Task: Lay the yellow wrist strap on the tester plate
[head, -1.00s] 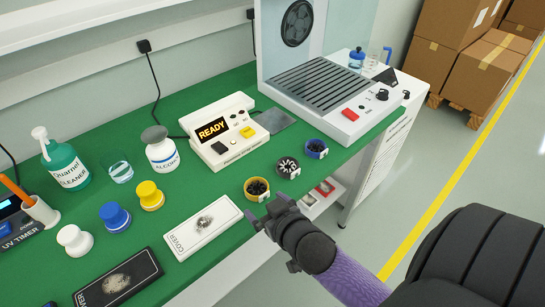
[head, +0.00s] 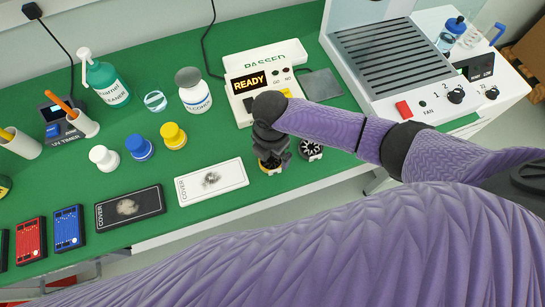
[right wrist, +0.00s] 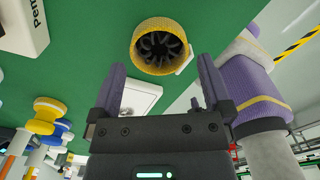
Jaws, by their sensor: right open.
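The yellow wrist strap (right wrist: 160,47) is a round coil with a yellow band and black inside. It lies on the green bench near the front edge; in the head view only a sliver of it (head: 268,170) shows under my right gripper (head: 272,160). In the right wrist view my right gripper (right wrist: 161,82) is open and empty, with the strap beyond and between its fingertips. The tester (head: 245,95) reads READY; its grey plate (head: 322,84) lies bare at its right side. My left gripper is not in view.
A grey-and-black strap (head: 311,149) lies just right of my gripper. A white COVER box (head: 212,182) lies to its left. Jars and bottles stand further left. A fan unit (head: 405,60) stands on the right. My forearm crosses above the bench front.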

